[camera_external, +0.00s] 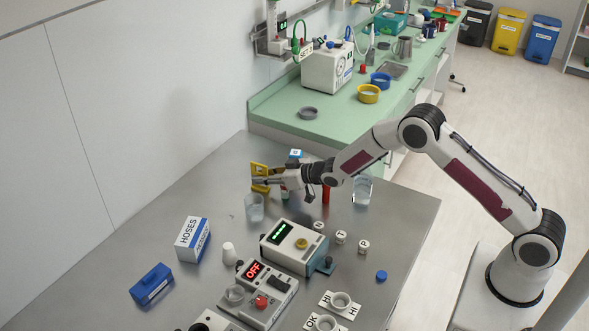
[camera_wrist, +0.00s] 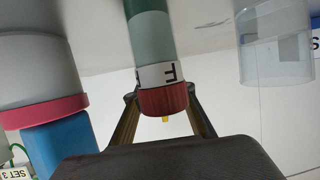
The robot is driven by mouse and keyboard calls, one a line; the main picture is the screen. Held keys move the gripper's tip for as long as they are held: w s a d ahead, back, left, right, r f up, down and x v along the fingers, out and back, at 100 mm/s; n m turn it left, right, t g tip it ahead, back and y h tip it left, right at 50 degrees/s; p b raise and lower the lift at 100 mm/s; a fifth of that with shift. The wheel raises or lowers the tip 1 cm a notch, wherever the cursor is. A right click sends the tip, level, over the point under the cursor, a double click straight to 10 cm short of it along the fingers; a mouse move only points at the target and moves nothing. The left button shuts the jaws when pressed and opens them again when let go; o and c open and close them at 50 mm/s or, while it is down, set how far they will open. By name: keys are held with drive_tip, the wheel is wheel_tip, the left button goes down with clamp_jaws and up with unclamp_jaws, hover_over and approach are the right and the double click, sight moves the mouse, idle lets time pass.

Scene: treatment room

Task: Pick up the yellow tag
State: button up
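My gripper (camera_external: 264,180) is low over the left back part of the steel table. Yellow shapes (camera_external: 259,169) show at its fingertips; I cannot tell whether they are the tag or parts of the fingers. In the wrist view the two fingers (camera_wrist: 162,100) stand apart, so my gripper looks open. A small yellow sliver (camera_wrist: 166,119) shows between them, mostly hidden below a red cap; it may be the yellow tag. The red cap belongs to a tube (camera_wrist: 150,45) with a white label marked F, which appears upside down in line with the fingers.
A clear cup (camera_external: 254,208) stands just in front of my gripper, another (camera_external: 363,190) to its right. A red tube (camera_external: 326,192) stands between. A meter box (camera_external: 291,245), a HOSES box (camera_external: 192,240) and a blue box (camera_external: 151,284) stand nearer.

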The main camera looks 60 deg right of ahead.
drive_tip(key=shift+w+a+f, duration=0.1)
drive_tip(key=shift+w+f, duration=0.15)
drive_tip(key=shift+w, duration=0.45)
drive_tip(key=shift+c, duration=0.4)
clamp_jaws()
